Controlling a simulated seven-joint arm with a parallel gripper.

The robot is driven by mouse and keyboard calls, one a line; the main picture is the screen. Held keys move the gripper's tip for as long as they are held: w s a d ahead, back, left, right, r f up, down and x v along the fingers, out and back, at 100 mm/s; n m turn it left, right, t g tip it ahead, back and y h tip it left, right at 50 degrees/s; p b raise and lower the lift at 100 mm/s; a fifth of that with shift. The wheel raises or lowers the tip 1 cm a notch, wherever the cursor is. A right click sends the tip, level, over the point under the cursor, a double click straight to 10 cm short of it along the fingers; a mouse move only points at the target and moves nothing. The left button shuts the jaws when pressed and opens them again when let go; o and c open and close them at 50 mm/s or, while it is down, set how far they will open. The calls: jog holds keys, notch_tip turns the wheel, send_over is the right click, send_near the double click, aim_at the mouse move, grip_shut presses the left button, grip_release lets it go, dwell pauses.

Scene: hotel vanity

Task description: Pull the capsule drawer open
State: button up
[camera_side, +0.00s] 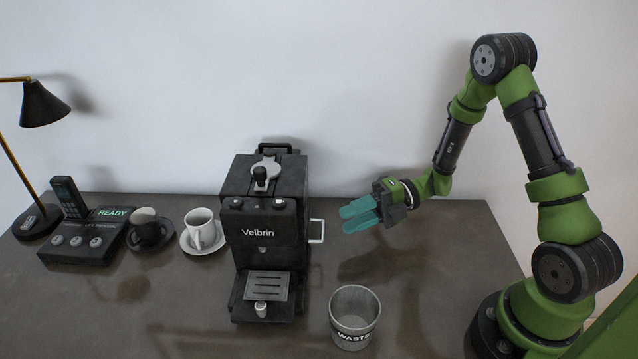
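A black coffee machine (264,235) marked "Velbrin" stands upright in the middle of the vanity. A pale bracket-shaped handle (317,231) sticks out from its right side, which seems to be the capsule drawer's handle. The drawer front itself is not clearly visible from this side. My gripper (345,217) has teal fingers and hovers to the right of the handle, pointing left towards it. A short gap separates the fingertips from the handle. The two fingers show a small gap between them, and nothing is seen held in them.
A grey waste bin (355,312) stands in front of my gripper, right of the machine. Left of the machine are a white cup (201,227) on a saucer, a dark cup (146,225), a phone console (85,240) and a lamp (42,104). The tabletop behind the bin is clear.

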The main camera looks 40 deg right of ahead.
jog(key=x, duration=0.5)
jog(key=shift+w+a, duration=0.15)
jog(key=shift+a, duration=0.15)
grip_shut()
dwell(1.1)
